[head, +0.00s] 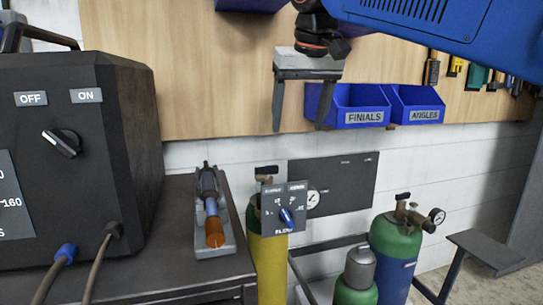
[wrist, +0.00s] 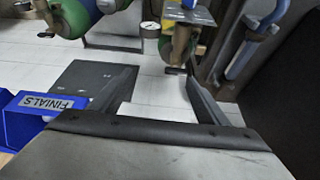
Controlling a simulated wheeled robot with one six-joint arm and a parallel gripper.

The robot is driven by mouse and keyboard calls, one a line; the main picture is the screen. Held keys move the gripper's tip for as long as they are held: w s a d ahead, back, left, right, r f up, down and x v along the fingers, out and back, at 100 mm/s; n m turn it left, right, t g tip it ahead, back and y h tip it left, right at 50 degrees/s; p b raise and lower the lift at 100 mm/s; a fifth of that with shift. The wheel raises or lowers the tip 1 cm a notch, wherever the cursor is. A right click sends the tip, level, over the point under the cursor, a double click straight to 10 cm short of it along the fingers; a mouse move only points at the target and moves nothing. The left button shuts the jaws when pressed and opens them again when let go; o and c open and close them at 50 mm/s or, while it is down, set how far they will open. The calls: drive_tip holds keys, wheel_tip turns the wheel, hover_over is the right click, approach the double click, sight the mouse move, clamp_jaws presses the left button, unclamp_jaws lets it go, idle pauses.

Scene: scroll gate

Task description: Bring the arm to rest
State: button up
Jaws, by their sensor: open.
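My gripper (head: 300,115) hangs in the upper middle of the head view, in front of the wooden wall panel, its two dark fingers pointing down. The fingers are spread apart with nothing between them. In the wrist view my gripper (wrist: 155,95) also shows as two separated fingers with an empty gap. In the head view my blue arm link reaches in from the top right. The blue FINIALS bin (head: 347,106) appears just right of the fingers, and I cannot tell how far behind them it is.
A dark welder box (head: 75,160) with an OFF/ON knob stands on the bench (head: 170,270) at left. A torch (head: 212,210) lies in its holder beside it. Below stand a yellow cylinder (head: 267,265), green cylinders (head: 395,240) and a FLOW knob panel (head: 284,210). The ANGLES bin (head: 415,105) hangs at right.

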drive_tip(key=s+d+f+m, duration=0.1)
drive_tip(key=s+d+f, duration=0.4)
drive_tip(key=d+f, duration=0.35)
drive_tip(key=s+d+f, duration=0.5)
drive_tip(key=d+f, duration=0.2)
drive_tip(key=f, duration=0.2)
drive_tip(key=s+d+f, duration=0.2)
drive_tip(key=s+f, duration=0.2)
drive_tip(key=f, duration=0.3)
drive_tip(key=s+d+f+m, duration=0.1)
drive_tip(key=s+d+f, duration=0.1)
drive_tip(key=s+f, duration=0.2)
drive_tip(key=s+d+f+h, duration=0.1)
drive_tip(key=s+d+f, duration=0.2)
drive_tip(key=f, duration=0.6)
drive_tip(key=shift+s+f+m, duration=0.35)
drive_tip(key=shift+s+m, duration=0.05)
drive_tip(key=shift+s, duration=0.15)
drive_tip(key=shift+d, duration=0.1)
